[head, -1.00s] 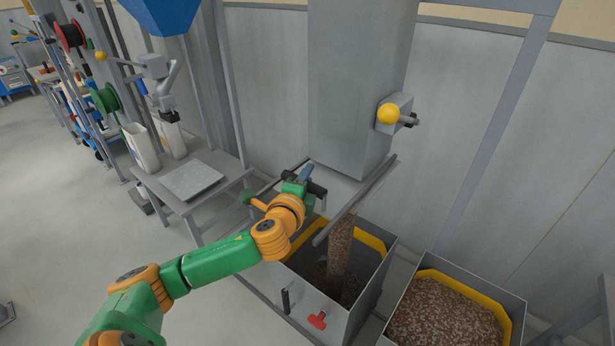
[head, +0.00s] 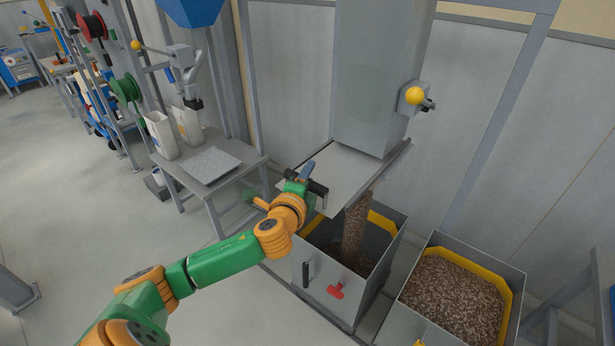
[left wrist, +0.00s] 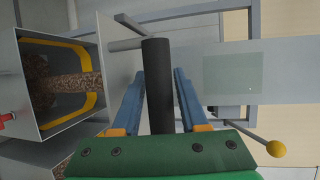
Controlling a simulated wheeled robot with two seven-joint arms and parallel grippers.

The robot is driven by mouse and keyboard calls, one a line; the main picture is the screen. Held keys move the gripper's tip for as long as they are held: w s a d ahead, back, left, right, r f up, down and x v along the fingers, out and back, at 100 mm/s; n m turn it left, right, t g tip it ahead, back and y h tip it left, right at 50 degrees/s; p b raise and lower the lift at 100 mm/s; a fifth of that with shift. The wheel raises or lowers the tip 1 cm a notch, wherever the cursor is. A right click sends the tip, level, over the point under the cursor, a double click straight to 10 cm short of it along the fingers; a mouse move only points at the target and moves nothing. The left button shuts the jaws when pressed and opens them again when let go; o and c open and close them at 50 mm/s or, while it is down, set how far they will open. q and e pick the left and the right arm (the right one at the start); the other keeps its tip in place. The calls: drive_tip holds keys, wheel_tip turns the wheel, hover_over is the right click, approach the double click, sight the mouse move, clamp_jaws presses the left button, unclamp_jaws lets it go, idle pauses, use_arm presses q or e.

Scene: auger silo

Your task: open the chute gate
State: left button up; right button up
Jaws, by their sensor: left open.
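The chute gate is a flat grey plate (head: 340,172) under the tall grey chute (head: 375,80). It sticks out from below the chute toward me, on side rails. Its black bar handle (head: 319,187) is at the front end. My left gripper (head: 306,174) is at this handle. In the left wrist view the dark handle (left wrist: 158,110) stands between my two blue fingers (left wrist: 158,75), which are open; I cannot tell whether either touches it. Brown pellets (head: 355,228) fall in a stream from the chute into the bin (head: 378,290) below. My right gripper is not in view.
A second bin (head: 515,310) filled with pellets stands to the right. A yellow-knobbed lever (head: 414,96) sits on the chute's side. A grey table (head: 240,148) with a plate and white bags (head: 160,135) is at the left.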

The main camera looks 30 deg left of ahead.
use_arm(q)
drive_tip(key=v, duration=0.7)
drive_tip(key=shift+b, duration=0.4)
drive_tip(key=shift+s, duration=0.1)
